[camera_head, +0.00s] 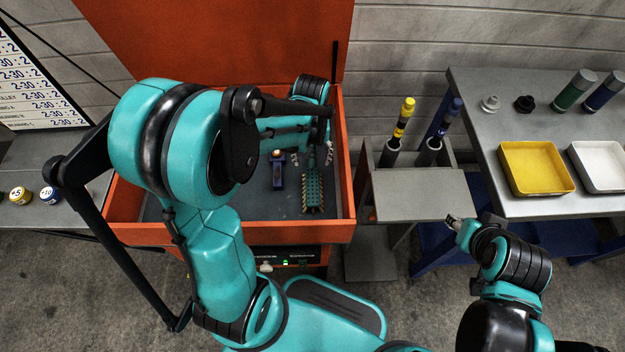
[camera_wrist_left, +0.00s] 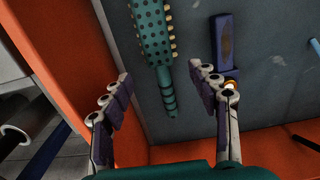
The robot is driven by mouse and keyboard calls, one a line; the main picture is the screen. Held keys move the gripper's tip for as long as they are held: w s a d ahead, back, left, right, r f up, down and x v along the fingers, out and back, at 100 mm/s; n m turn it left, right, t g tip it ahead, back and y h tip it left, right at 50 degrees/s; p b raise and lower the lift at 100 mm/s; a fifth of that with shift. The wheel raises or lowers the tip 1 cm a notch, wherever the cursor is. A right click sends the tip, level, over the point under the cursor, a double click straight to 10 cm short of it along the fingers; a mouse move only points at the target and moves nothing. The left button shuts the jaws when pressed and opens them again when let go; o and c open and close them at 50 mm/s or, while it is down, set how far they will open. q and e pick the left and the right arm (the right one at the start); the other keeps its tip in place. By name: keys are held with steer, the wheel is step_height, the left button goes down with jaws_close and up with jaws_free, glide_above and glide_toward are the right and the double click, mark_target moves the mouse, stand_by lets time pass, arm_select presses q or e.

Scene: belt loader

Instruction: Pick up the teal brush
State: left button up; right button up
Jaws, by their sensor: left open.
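The teal brush (camera_head: 313,190) lies on the dark floor of the open orange box (camera_head: 230,232). It has a studded block with tan bristle tufts along its edges and a ribbed handle. It also shows in the left wrist view (camera_wrist_left: 154,35). My left gripper (camera_head: 312,156) is open and empty inside the box. In the left wrist view its fingers (camera_wrist_left: 160,75) stand apart, with the brush's handle visible between and beyond them. I cannot judge the remaining height. My right gripper (camera_head: 455,223) is outside the box near the grey bench; its opening is too small to read.
A dark blue tool with a brown inset (camera_wrist_left: 226,40) lies beside the brush, partly hidden by a finger. The box's walls and raised lid (camera_head: 220,40) surround the left gripper. A grey bench (camera_head: 490,110) with yellow (camera_head: 535,168) and white trays stands right.

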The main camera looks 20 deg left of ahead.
mark_target(312, 171)
arm_select(q)
step_height(312, 171, down, 8)
steer(key=b, duration=0.4)
steer(key=shift+r, duration=0.15)
steer(key=shift+s+r, duration=0.1)
steer(key=shift+c, duration=0.3)
steer(key=c, duration=1.3)
